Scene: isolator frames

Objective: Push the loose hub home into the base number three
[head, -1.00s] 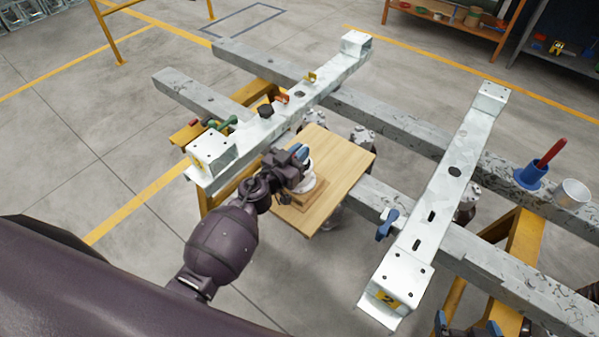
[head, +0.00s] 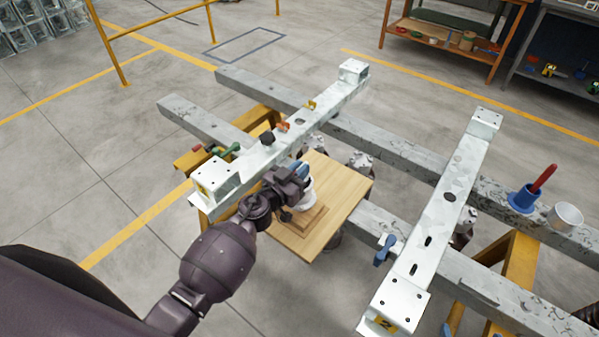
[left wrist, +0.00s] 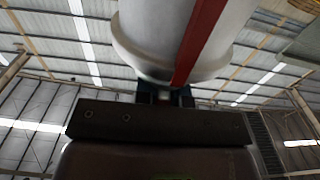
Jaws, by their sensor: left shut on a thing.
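My left gripper (head: 298,176) is shut on a white round part (head: 308,192), apparently the loose hub, above the wooden board. In the left wrist view this white part (left wrist: 160,35) has a wide rim at its lower end and a red strip across it. The left pale metal frame (head: 325,112) and the right one (head: 440,222) lie across grey beams. The right one has a yellow label, seemingly "2". I cannot pick out base number three. My right gripper is not in view.
The wooden board (head: 345,185) has bare room on its right side. A blue cup with a red handle (head: 525,198) and a white cup (head: 566,216) stand on the right beam. A blue clamp (head: 385,250) sits beside the right frame.

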